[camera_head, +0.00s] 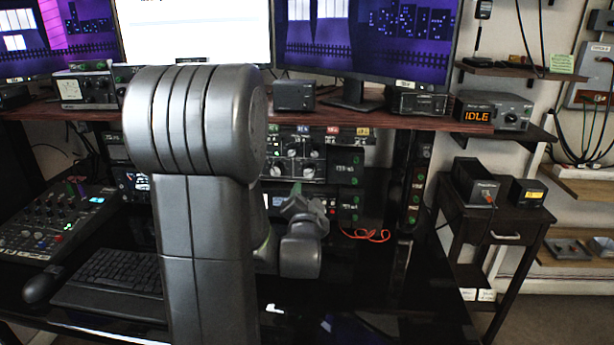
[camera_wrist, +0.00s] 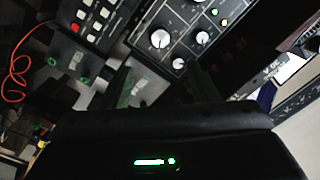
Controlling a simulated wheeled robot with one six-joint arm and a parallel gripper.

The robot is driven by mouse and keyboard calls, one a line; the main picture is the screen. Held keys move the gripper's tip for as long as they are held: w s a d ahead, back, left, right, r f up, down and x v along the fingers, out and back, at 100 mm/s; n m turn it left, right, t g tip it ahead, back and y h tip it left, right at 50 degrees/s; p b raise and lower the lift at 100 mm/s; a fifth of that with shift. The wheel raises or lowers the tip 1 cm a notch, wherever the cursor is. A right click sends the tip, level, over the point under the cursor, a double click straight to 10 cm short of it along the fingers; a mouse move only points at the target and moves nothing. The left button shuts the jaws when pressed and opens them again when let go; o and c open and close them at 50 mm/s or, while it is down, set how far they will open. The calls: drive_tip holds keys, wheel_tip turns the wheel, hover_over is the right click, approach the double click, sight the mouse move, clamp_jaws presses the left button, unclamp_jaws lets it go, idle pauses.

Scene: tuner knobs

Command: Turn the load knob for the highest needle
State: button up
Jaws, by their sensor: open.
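A dark tuner panel (camera_head: 292,158) with several pale knobs stands in the rack under the shelf, behind my arm. In the wrist view its large round knob (camera_wrist: 160,39) has a smaller knob (camera_wrist: 203,38) at its right and another small knob (camera_wrist: 179,63) below. The labels are too small to read, so I cannot tell which is the load knob. No needle is clearly readable. My gripper (camera_wrist: 162,82) is open and empty, its dark fingers pointing toward the panel and apart from the large knob. In the head view my wrist partly hides the rack below the panel.
A box showing IDLE (camera_head: 477,115) sits on the shelf's right end. An orange cable (camera_head: 366,235) lies right of my wrist. A keyboard (camera_head: 112,280) and mixer (camera_head: 58,225) are on the desk at left. A side table (camera_head: 490,215) stands at right.

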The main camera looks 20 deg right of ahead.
sight(309, 174)
drive_tip(key=p+x, duration=0.1)
drive_tip(key=x, duration=1.1)
drive_tip(key=c, duration=1)
